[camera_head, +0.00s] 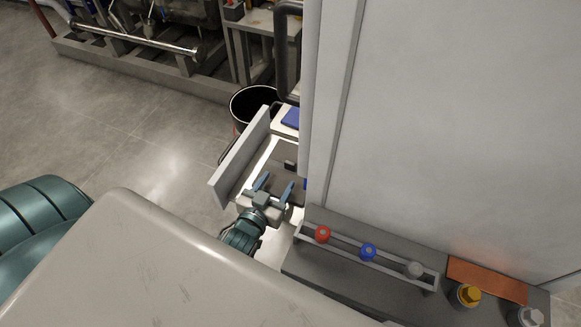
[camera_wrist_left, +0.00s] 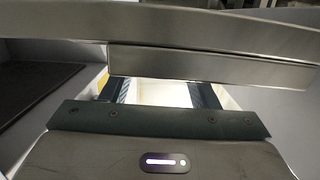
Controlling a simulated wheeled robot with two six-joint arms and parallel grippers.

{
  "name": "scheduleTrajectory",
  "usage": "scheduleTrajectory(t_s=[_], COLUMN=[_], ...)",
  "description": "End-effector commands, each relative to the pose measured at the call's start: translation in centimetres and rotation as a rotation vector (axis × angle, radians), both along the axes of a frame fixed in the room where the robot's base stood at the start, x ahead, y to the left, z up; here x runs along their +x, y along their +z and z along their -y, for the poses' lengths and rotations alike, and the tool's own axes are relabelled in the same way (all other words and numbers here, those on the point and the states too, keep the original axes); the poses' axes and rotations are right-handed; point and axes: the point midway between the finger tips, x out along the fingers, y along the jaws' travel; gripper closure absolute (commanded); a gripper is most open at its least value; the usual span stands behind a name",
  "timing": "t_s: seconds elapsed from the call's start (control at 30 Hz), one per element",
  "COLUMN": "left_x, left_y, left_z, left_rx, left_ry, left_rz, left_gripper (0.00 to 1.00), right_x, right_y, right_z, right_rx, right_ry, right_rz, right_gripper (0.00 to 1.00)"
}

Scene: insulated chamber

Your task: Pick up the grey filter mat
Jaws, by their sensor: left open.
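My left gripper (camera_head: 275,186) is open, with its two blue-grey fingers apart over a narrow shelf or tray beside the tall pale panel. A dark grey flat patch (camera_wrist_left: 38,82) lies at the left of that view. Nothing is seen between the fingers. My right gripper is not in view.
An upright grey plate (camera_head: 240,158) stands left of the gripper. The tall pale panel (camera_head: 440,110) closes off the right. A blue item (camera_head: 291,118) and a black bin (camera_head: 252,102) are behind. A ledge with coloured knobs (camera_head: 368,252) is at front right. Open floor lies left.

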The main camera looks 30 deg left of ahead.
Motion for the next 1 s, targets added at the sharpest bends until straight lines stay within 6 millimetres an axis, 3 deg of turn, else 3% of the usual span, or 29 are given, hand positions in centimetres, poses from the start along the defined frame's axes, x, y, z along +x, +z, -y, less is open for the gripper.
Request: scheduleTrajectory(t_s=[0.23, 0.5, 0.8, 1.0], left_x=[1.9, 5.5, 5.9, 5.9], left_y=[-0.2, -0.9, -1.1, -1.1], left_z=[0.0, 0.1, 0.0, 0.0], left_rx=[-0.001, 0.001, 0.0, 0.0], left_ry=[0.0, -0.002, -0.002, -0.002], left_rz=[0.001, 0.001, -0.001, -0.001], left_gripper=[0.45, 0.45, 0.45, 0.83], right_x=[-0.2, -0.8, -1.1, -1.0], right_y=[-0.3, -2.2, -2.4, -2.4], right_z=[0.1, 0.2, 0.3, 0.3], right_rx=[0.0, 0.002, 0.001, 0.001], right_ry=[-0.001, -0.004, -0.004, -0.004], right_rz=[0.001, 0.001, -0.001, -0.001], right_gripper=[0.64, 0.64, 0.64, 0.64])
